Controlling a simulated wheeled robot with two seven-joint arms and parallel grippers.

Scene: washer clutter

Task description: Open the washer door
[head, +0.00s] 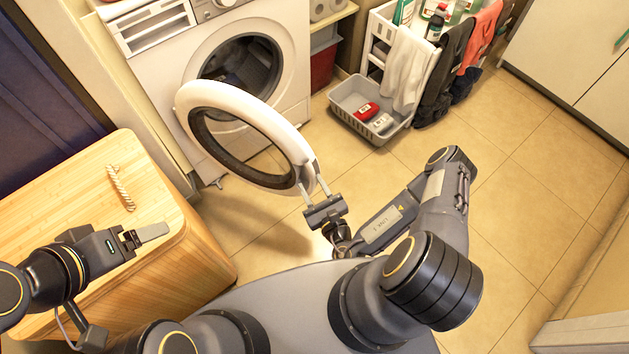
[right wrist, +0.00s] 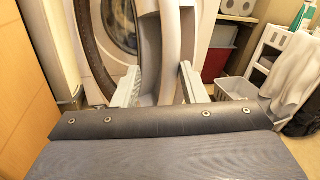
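The washer (head: 150,95) stands at the upper left with its round drum opening (head: 238,68) uncovered. Its door (head: 243,108), a white ring with a dark inner rim, is swung well out toward me. The door's edge also shows in the right wrist view (right wrist: 170,40). My right gripper (head: 311,179) is at the door's near free edge, its fingers spread on either side of the rim. In the right wrist view the fingers (right wrist: 160,68) stand apart with the rim between them. My left gripper (head: 155,232) is above the wooden box, away from the washer; its finger gap is unclear.
A wooden box (head: 70,190) with a rope handle stands at the left. A grey basket (head: 345,97) with red and white items sits on the floor beside a white cart (head: 378,30) hung with cloths. Tiled floor (head: 500,165) is clear at the right.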

